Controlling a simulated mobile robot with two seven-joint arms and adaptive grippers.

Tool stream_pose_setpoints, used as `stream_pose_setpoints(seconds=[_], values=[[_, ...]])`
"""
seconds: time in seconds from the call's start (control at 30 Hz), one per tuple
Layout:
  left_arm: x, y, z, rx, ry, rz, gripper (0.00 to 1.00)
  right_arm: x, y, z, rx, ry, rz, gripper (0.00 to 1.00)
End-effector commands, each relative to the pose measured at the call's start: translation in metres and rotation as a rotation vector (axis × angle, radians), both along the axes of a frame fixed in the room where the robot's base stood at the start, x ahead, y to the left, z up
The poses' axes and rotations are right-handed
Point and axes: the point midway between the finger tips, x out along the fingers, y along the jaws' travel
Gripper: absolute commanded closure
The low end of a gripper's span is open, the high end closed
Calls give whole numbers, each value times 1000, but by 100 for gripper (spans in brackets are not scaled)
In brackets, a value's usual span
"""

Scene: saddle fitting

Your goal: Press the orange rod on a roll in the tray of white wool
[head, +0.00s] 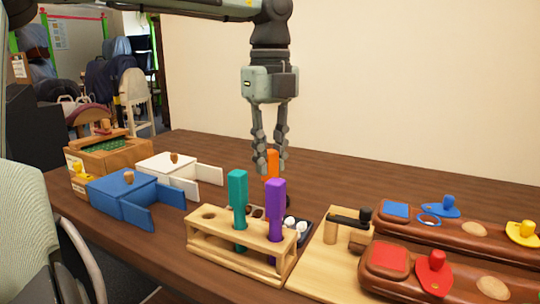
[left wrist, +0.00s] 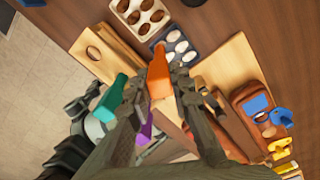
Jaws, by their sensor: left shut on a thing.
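My left gripper (head: 270,168) is shut on the orange rod (head: 273,160) and points down behind the wooden rack. The rod stands about upright between the fingers; it also shows in the left wrist view (left wrist: 158,72). The dark tray (left wrist: 157,44) with several white wool rolls (left wrist: 181,46) lies just beyond the rod's end in the left wrist view. In the head view the white rolls (head: 292,222) are partly hidden behind the rack and the purple rod. I cannot tell whether the orange rod touches a roll. My right gripper is not in view.
The wooden rack (head: 228,253) holds a teal rod (head: 237,200) and a purple rod (head: 276,203). A pale tray (left wrist: 113,10) with several brown ovals lies beside the dark tray. Brown saddles (head: 400,262) stand at right; blue (head: 110,198) and white (head: 160,175) boxes at left.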

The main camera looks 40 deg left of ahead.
Motion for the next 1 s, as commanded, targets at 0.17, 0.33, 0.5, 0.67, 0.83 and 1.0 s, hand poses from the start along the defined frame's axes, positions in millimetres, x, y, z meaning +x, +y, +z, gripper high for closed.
stream_pose_setpoints(seconds=[0.17,0.33,0.5,0.67,0.83,1.0], values=[[0,0,-3,0,0,0,100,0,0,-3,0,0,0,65],[0,0,-5,0,0,0,100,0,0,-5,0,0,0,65],[0,0,-8,0,0,0,100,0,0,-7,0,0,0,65],[0,0,-10,0,0,0,100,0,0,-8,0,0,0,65],[0,0,-12,0,0,0,100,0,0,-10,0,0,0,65],[0,0,-13,0,0,0,100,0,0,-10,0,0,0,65]])
